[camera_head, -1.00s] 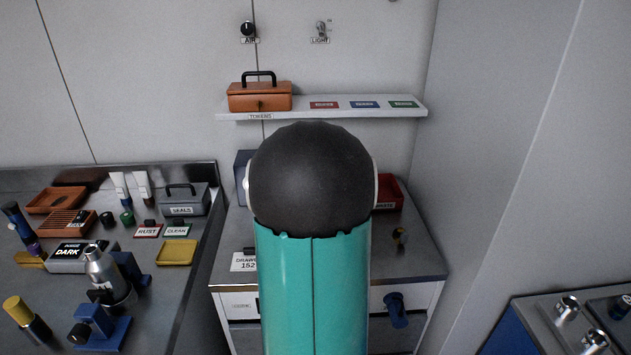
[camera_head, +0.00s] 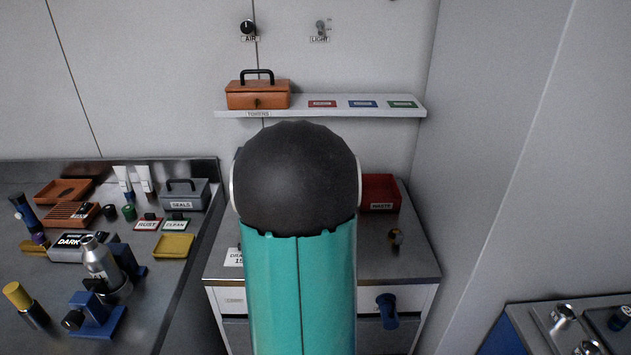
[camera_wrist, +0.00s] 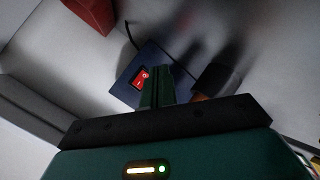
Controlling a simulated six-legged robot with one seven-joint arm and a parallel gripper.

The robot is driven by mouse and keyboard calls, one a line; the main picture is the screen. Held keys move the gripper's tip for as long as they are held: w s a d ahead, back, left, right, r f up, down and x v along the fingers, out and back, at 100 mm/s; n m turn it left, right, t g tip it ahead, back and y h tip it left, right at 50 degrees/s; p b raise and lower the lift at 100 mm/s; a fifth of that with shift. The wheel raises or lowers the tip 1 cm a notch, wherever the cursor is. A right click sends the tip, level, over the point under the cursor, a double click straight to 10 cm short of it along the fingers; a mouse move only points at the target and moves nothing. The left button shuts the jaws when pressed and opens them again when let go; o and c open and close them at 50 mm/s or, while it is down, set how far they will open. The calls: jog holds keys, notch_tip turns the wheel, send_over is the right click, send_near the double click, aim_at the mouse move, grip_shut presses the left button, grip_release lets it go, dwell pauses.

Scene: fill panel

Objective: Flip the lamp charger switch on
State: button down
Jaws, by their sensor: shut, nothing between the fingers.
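The lamp charger is a dark blue box (camera_wrist: 121,91) in the wrist view, with a black cord at its far side. Its switch (camera_wrist: 139,80) is a small red rocker with white marks. I cannot tell which side of the rocker is pressed. My gripper (camera_wrist: 163,82) has its green fingers together and empty. The fingertips are right beside the switch, over the box, and partly cover the box. I cannot tell whether they touch it. In the head view my own arm hides the gripper and nearly all of the charger.
A red waste bin (camera_head: 380,193) stands on the cabinet top (camera_head: 385,262), right of my arm. A shelf (camera_head: 300,108) with an orange toolbox (camera_head: 257,95) is above. A cluttered bench (camera_head: 150,318) is at left. A dark cylinder (camera_wrist: 217,78) lies right of the fingers in the wrist view.

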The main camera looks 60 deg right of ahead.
jog(key=shift+d, duration=0.1)
jog(key=shift+w+d+r, duration=0.3)
jog(key=shift+w+d, duration=0.35)
jog(key=shift+d, duration=0.6)
jog(key=shift+w+d+r, duration=0.3)
jog(key=shift+w+d, duration=0.35)
jog(key=shift+d, duration=0.6)
jog(key=shift+w+d+r, duration=0.3)
jog(key=shift+w+d, duration=0.35)
jog(key=shift+d, duration=0.6)
jog(key=shift+w+d+r, duration=0.1)
jog(key=shift+w+d, duration=0.1)
jog(key=shift+d, duration=0.2)
jog(key=shift+w+d, duration=0.15)
jog(key=shift+d, duration=0.15)
jog(key=shift+s+a, duration=0.35)
jog(key=shift+a, duration=0.35)
jog(key=shift+s+a+f, duration=0.2)
jog(key=shift+s+a, duration=0.15)
jog(key=shift+a, duration=0.4)
jog(key=shift+s+a+f, duration=0.2)
jog(key=shift+s+a, duration=0.2)
jog(key=shift+a, duration=0.3)
jog(key=shift+s+a+f, duration=0.2)
jog(key=shift+s+a, duration=0.15)
jog(key=shift+a, duration=0.4)
